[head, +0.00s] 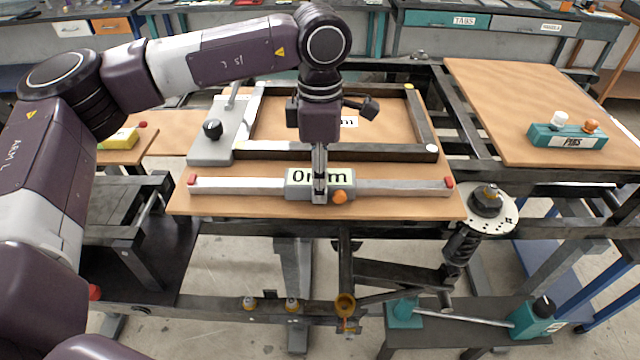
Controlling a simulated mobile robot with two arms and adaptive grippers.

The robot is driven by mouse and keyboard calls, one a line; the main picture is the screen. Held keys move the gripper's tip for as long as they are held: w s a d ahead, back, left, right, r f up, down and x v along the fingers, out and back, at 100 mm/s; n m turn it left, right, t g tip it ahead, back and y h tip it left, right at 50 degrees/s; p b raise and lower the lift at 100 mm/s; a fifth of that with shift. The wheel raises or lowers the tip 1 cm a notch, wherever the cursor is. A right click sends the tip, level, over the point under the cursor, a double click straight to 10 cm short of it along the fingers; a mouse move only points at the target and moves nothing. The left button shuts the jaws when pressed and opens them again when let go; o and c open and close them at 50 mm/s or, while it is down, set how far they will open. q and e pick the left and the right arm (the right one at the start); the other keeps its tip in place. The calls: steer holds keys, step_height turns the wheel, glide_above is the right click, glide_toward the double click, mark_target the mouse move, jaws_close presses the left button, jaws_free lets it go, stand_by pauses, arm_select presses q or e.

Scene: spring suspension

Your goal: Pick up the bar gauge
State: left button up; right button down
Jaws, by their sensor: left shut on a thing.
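The bar gauge (400,187) is a long silver bar with red end tips and a grey middle block with a label that looks like "0 mm". It lies crosswise near the front edge of the wooden board (205,207). An orange knob (340,197) sits at the block's lower right. My left gripper (320,195) points down over the middle block and is shut on the gauge. Its fingers hide part of the label. I cannot tell whether the gauge is clear of the board. My right gripper is out of the picture.
A dark frame (380,152) lies behind the gauge, with a grey clamp plate (212,150) with a black knob at its left. A teal PINS block (567,138) stands on the right board. A spring strut (462,245) with a round plate stands off the board's right front corner.

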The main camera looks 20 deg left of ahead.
arm_select(q)
steer(key=c, duration=0.4)
steer(key=shift+o, duration=0.2)
steer(key=shift+r, duration=0.15)
